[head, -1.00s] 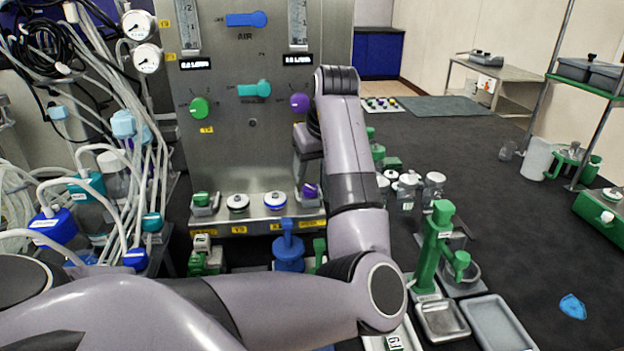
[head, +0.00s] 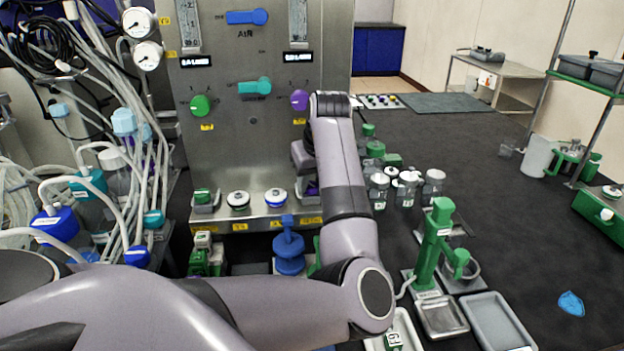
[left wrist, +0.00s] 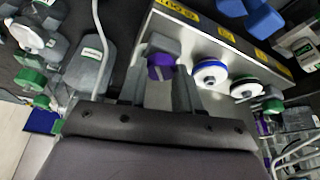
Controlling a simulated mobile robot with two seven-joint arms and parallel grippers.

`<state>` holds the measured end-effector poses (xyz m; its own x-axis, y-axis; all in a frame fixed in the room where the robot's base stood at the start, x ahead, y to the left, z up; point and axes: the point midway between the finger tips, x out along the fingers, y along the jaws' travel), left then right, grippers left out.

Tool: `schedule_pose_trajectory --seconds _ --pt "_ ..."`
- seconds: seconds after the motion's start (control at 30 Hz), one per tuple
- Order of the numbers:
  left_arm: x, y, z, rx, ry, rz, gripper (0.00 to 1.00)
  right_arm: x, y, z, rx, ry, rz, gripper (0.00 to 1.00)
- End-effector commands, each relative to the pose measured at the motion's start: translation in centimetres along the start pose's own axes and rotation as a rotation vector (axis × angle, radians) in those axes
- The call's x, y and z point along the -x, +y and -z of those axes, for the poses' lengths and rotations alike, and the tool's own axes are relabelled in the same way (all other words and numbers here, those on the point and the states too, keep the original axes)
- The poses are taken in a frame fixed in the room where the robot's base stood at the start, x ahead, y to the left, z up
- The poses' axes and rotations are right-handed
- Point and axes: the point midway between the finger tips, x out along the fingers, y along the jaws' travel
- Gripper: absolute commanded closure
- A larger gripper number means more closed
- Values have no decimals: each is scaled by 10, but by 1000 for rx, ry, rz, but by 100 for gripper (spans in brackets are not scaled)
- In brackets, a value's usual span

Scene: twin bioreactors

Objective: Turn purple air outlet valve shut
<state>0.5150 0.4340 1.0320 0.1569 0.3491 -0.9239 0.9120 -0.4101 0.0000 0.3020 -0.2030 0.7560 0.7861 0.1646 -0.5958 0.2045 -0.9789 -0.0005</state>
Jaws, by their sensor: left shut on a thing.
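The purple outlet valve (head: 313,188) sits at the right end of the steel ledge, mostly hidden behind my left gripper (head: 305,178). In the left wrist view its purple handle (left wrist: 160,67) sits between the two grey fingers of my left gripper (left wrist: 160,78), in front of a grey valve body (left wrist: 164,45). The gripper is shut on the purple handle. The handle's exact angle is hard to tell. A separate purple knob (head: 299,100) is higher on the panel. My right gripper is not in view.
A blue-and-white cap (head: 276,198), a green-and-white cap (head: 238,200) and a green valve (head: 203,197) line the ledge (head: 250,224). Capped bottles (head: 379,188) and a green stand (head: 432,248) are to the right. Tubes crowd the left.

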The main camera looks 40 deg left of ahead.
Motion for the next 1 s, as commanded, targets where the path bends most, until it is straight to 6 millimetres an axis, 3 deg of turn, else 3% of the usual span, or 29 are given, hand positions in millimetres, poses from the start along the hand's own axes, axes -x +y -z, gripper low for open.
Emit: schedule_pose_trajectory --seconds 0.27,1.0 --pt "0 -1 0 -69 0 -28 97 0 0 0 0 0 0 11" --pt "0 -5 2 -534 2 -221 97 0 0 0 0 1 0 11"
